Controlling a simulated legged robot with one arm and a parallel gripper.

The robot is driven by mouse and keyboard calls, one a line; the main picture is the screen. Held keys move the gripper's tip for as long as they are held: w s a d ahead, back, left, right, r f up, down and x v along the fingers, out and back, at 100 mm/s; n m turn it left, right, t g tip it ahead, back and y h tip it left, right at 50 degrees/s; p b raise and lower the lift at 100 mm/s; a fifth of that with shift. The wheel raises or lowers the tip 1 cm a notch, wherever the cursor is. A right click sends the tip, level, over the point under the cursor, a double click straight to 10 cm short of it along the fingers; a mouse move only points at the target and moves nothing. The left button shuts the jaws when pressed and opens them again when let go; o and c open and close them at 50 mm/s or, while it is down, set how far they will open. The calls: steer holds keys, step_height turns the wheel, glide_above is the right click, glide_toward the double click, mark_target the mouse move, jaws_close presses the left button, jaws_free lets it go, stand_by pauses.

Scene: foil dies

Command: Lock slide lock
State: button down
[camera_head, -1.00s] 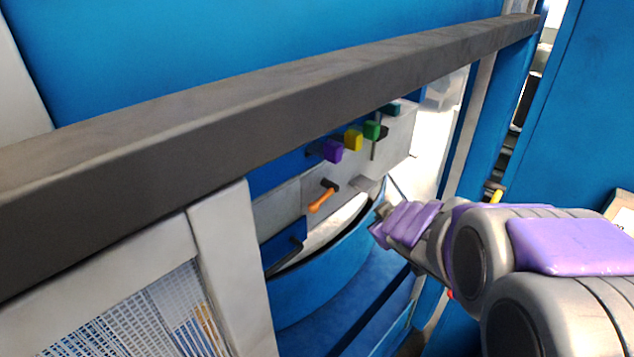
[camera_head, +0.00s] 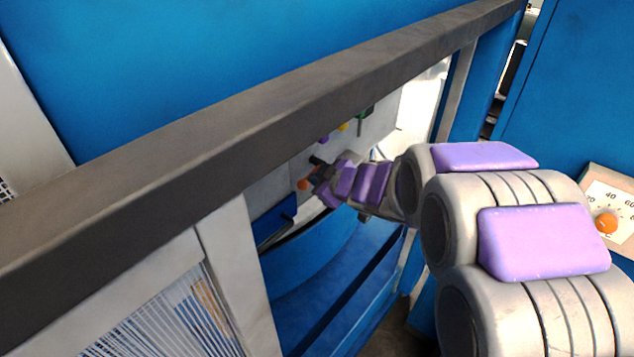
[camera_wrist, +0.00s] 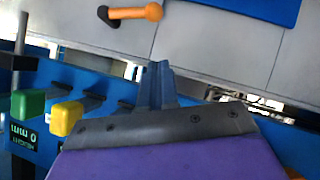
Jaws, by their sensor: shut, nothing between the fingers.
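The slide lock appears to be the orange handle (camera_head: 303,184) with a black mount, set on a light grey panel (camera_head: 289,200). In the wrist view the orange handle (camera_wrist: 140,12) lies across the panel near the top, its black mount at its left end. My gripper (camera_head: 318,190) is beside the handle in the head view and partly covers the panel. In the wrist view my gripper (camera_wrist: 157,82) is shut and empty, its fingers pointing toward the panel below the handle. A gap shows between the fingertips and the handle there.
A green knob (camera_wrist: 28,104) and a yellow knob (camera_wrist: 66,118) stand out left of my gripper. A long grey beam (camera_head: 270,125) crosses in front of the panel, above my arm. A dial with an orange knob (camera_head: 606,222) is on the right.

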mark_target(304, 184)
steer(key=x, duration=0.3)
steer(key=f+b+x, duration=0.1)
steer(key=x, duration=0.2)
steer(key=d+x, duration=0.1)
steer(key=x, duration=0.3)
steer(key=shift+s+f+b, duration=0.1)
steer(key=shift+f+b, duration=0.2)
steer(key=shift+f, duration=0.05)
steer(key=shift+w+d+f, duration=0.15)
steer(key=shift+w+f, duration=0.1)
steer(key=shift+f, duration=0.2)
